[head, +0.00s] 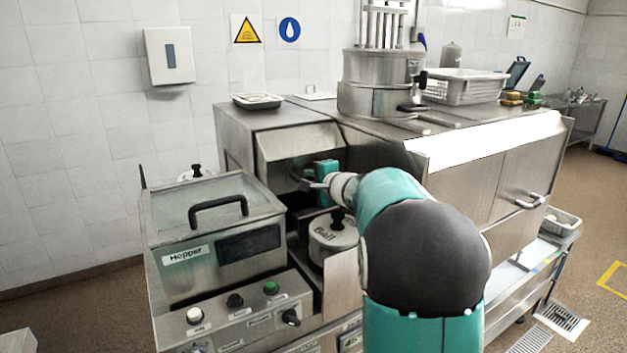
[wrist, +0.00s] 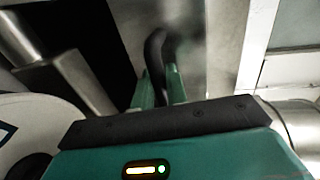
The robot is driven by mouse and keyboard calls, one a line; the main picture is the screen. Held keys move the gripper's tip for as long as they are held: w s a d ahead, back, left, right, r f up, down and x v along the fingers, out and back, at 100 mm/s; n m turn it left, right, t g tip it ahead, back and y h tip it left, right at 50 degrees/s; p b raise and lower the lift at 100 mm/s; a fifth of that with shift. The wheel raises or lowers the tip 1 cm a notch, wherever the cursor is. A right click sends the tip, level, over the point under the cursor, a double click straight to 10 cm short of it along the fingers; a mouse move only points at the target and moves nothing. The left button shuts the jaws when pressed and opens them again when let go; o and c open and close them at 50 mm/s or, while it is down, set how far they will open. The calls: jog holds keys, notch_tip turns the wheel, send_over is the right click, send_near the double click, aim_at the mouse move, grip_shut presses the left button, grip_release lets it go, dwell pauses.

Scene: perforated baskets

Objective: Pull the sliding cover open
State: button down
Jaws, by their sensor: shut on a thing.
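My gripper (head: 312,184) reaches into the dark recess at the front of the steel machine, its teal hand beside the pale wrist joint. In the wrist view my gripper (wrist: 161,90) has its two teal fingers closed around a dark bent handle (wrist: 155,48). The handle stands against a grey metal plate (wrist: 190,30), which appears to be the sliding cover. A black gap shows left of the plate. In the head view a sloped steel panel (head: 299,142) hangs above the recess; how far the cover is open is unclear. My arm hides part of the recess.
The hopper (head: 217,235) with its black handle stands left of the recess. A lidded pot marked "Ball" (head: 332,236) sits just below my gripper. A button panel (head: 236,305) is in front. A perforated basket (head: 464,88) and a steel drum (head: 380,84) stand on top.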

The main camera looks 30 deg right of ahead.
jog(key=c, duration=1.5)
grip_release()
jog(key=v, duration=1.3)
jog(key=shift+s+r, duration=0.1)
jog(key=shift+s, duration=0.3)
jog(key=shift+s, duration=0.1)
